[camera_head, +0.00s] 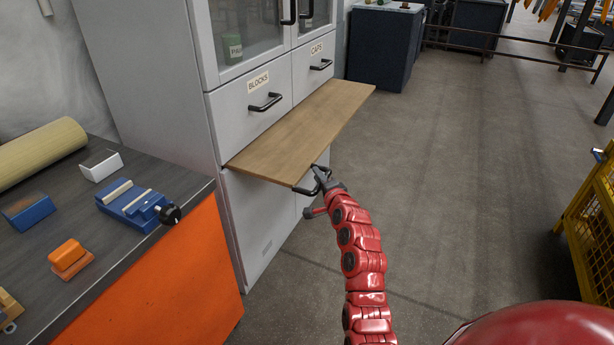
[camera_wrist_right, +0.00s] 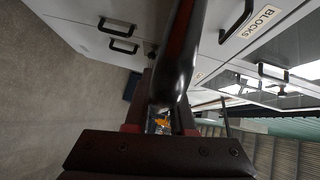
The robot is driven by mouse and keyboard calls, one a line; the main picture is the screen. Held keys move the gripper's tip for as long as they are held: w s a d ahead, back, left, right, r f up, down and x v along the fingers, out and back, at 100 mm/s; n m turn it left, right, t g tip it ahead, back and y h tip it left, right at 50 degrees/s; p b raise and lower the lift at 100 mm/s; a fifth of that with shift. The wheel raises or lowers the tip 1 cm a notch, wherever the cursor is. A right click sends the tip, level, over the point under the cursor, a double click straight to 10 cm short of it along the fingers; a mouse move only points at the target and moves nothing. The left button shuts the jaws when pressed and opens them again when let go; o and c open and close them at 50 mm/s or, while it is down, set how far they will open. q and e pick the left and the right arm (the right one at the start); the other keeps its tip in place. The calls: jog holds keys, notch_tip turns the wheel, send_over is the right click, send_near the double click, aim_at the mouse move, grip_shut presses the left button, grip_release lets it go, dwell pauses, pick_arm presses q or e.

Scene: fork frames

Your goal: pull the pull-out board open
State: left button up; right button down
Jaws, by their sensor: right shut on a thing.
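The pull-out board (camera_head: 300,132) is a brown wooden shelf extending from the grey cabinet (camera_head: 155,75), below its drawers. A dark handle (camera_head: 301,190) is on its front edge. My right gripper (camera_head: 320,178), at the end of the red arm, is shut on this handle. In the right wrist view a dark bar (camera_wrist_right: 176,70) runs between the fingers of the gripper (camera_wrist_right: 165,110) and hides part of the cabinet front. The exact finger contact is partly hidden. My left gripper is not in view.
Above the board are drawers labelled BLOCKS (camera_head: 250,108) and CAPS (camera_head: 322,72). A workbench (camera_head: 125,225) with an orange side and several items stands at the left. A yellow cage (camera_head: 592,215) is at the right edge. The floor (camera_head: 460,150) between is clear.

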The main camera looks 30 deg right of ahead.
jog(key=shift+s+d+r, duration=0.1)
jog(key=shift+s+d, duration=0.2)
jog(key=shift+d, duration=0.2)
jog(key=c, duration=0.8)
grip_release()
jog(key=shift+r, duration=0.1)
jog(key=shift+o, duration=0.2)
jog(key=shift+w+d, duration=0.1)
jog(key=shift+d, duration=0.05)
jog(key=shift+a, duration=0.2)
jog(key=shift+s+a, duration=0.1)
jog(key=shift+s, duration=0.5)
jog(key=s+a+r+p, duration=0.2)
jog(key=s, duration=1.4)
